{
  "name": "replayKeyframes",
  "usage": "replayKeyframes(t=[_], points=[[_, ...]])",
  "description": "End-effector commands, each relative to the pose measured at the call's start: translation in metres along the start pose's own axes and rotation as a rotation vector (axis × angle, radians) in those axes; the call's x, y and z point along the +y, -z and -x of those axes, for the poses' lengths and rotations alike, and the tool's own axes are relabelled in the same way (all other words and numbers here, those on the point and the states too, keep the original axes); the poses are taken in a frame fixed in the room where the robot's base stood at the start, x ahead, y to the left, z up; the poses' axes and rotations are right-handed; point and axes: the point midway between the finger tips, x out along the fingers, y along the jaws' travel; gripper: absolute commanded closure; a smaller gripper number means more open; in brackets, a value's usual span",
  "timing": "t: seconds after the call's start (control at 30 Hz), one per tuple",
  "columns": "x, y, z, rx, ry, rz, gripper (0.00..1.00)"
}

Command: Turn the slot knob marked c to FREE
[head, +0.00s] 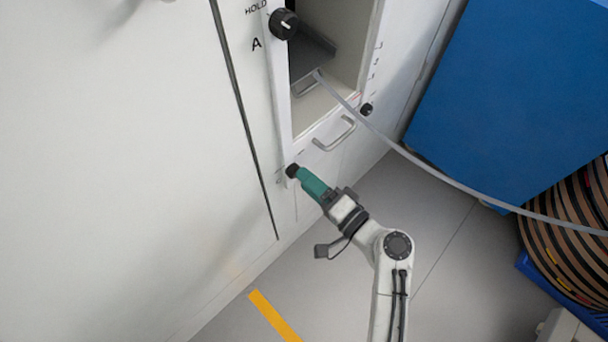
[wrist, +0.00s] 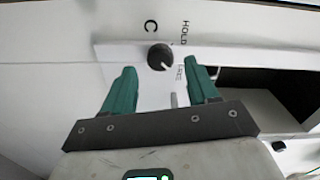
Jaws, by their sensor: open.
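The black round slot knob c (wrist: 160,57) sits on a white panel, beside a letter C, with HOLD printed above right and a second word, apparently FREE, below right. A small light mark shows at the knob's lower right edge; its exact setting is hard to read. My gripper (wrist: 159,68) is open, its two green fingers on either side of the knob in the picture. I cannot tell whether they touch it. In the head view the knob (head: 292,170) is at the panel's lower corner, just off the fingertips of my gripper (head: 301,174).
Another black knob (head: 283,24), marked A with HOLD, is higher on the cabinet. A handle (head: 335,134) and a small knob (head: 366,109) are nearby. A pale strip (head: 430,167) runs from the open slot to a large reel (head: 570,240). A blue panel (head: 510,95) stands at right.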

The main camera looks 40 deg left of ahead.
Motion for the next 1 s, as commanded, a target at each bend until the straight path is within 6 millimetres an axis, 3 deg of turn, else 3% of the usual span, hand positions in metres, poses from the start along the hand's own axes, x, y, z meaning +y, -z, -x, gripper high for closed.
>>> replayKeyframes(t=[0.2,0.43,1.0], points=[[0.000,0.001,0.045,0.005,-0.001,-0.002,0.41],[0.000,0.001,0.077,0.003,-0.001,-0.001,0.41],[0.000,0.000,0.085,0.001,0.000,0.000,0.41]])
